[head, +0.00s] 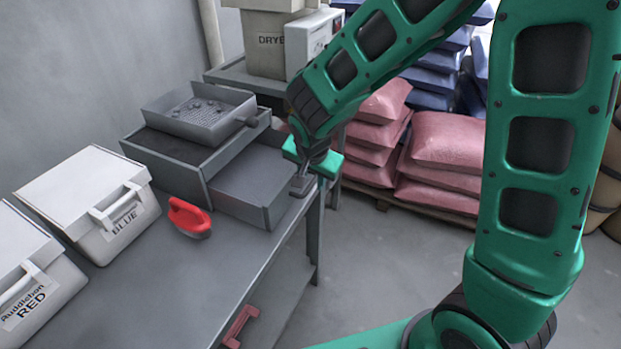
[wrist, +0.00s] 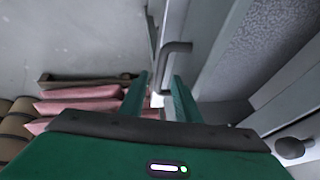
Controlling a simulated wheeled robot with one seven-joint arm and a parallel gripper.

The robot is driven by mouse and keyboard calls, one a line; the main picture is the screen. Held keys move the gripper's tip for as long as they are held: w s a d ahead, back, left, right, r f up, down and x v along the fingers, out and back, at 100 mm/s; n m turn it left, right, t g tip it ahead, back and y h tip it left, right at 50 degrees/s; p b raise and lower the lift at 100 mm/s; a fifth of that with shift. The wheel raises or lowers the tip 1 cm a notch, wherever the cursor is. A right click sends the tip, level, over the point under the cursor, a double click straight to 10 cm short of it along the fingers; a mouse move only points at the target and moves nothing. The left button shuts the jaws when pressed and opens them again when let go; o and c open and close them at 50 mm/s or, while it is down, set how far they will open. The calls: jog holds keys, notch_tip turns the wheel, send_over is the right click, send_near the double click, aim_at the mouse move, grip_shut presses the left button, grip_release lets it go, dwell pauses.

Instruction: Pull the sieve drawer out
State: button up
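The grey sieve unit (head: 178,165) stands on the bench, with a perforated tray (head: 205,112) holding small dark lumps on top. Its lower drawer (head: 243,185) sticks out to the right, showing a flat grey inside. My gripper (head: 304,178) is at the drawer's front, beside its metal handle (head: 299,187). In the wrist view the bent grey handle (wrist: 172,50) reaches between and beyond the two green fingertips (wrist: 160,78). The fingers are apart with a gap around the handle. I cannot tell whether either finger touches it.
A red-handled tool (head: 189,217) lies on the bench (head: 185,290) left of the drawer. White bins labelled BLUE (head: 105,200) and RED (head: 30,285) stand further left. A dryer (head: 270,45) is behind. Pink sacks (head: 445,145) lie on a pallet to the right. The floor before the bench is clear.

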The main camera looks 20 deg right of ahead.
jog(key=v, duration=1)
jog(key=shift+r, duration=0.25)
jog(key=s+d+r+g, duration=0.1)
jog(key=s+d, duration=0.2)
jog(key=d, duration=0.3)
jog(key=s+d+g+h, duration=0.1)
jog(key=s+d, duration=0.2)
jog(key=d, duration=0.3)
jog(key=s+d+r+g, duration=0.1)
jog(key=s+d, duration=0.3)
jog(key=d, duration=0.3)
jog(key=s+d+n+g+y, duration=0.1)
jog(key=s+d, duration=0.2)
jog(key=s, duration=0.4)
jog(key=s+d+n+y, duration=0.1)
jog(key=s+d, duration=0.2)
jog(key=s, duration=0.5)
jog(key=shift+s+d+f+g, duration=0.2)
jog(key=shift+d+f+g, duration=0.1)
jog(key=shift+g, duration=0.1)
